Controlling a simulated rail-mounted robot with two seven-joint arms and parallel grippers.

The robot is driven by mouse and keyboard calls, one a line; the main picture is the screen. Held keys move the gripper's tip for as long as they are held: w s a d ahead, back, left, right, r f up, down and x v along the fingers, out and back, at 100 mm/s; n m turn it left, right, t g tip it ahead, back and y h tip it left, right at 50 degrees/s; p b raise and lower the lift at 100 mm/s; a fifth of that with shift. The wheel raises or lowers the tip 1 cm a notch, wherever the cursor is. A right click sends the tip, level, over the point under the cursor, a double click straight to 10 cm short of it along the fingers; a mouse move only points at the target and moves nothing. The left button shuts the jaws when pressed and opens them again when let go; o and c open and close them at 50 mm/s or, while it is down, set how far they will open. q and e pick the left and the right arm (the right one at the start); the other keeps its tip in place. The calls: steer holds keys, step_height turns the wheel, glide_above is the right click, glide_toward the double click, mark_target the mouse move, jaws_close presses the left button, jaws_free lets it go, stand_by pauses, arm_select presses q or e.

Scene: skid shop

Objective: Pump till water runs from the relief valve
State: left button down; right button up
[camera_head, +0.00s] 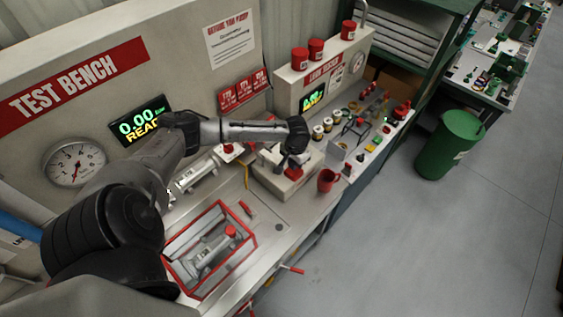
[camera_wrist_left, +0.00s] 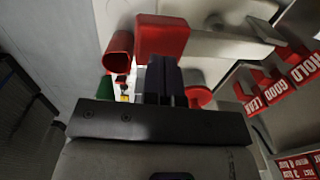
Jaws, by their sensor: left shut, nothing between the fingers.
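My left arm reaches across the test bench (camera_head: 270,225). My left gripper (camera_head: 292,163) points down at a pale box-shaped unit (camera_head: 268,182), likely the pump, with a red part (camera_head: 294,173) at the fingertips. In the left wrist view the shut fingers (camera_wrist_left: 165,80) are just by a red block (camera_wrist_left: 163,37); I cannot tell whether they touch it. A metal valve-like body (camera_head: 210,255) with a red cap (camera_head: 230,231) lies inside a red-framed tray (camera_head: 165,262). The display (camera_head: 140,120) reads 0.00 and READY. No running water shows. My right gripper is out of view.
A red mug (camera_head: 326,180) stands at the bench's front edge, right of the pale unit. A dial gauge (camera_head: 74,162) is on the back panel. Small parts crowd the right-hand bench. A green bin (camera_head: 450,145) stands on open floor.

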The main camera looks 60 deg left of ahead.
mark_target(293, 175)
arm_select(q)
steer(key=shift+f, duration=0.2)
steer(key=shift+f, duration=0.95)
stand_by(0.5)
steer(key=shift+f+b, duration=1)
steer(key=shift+f, duration=1.85)
steer(key=shift+r, duration=0.1)
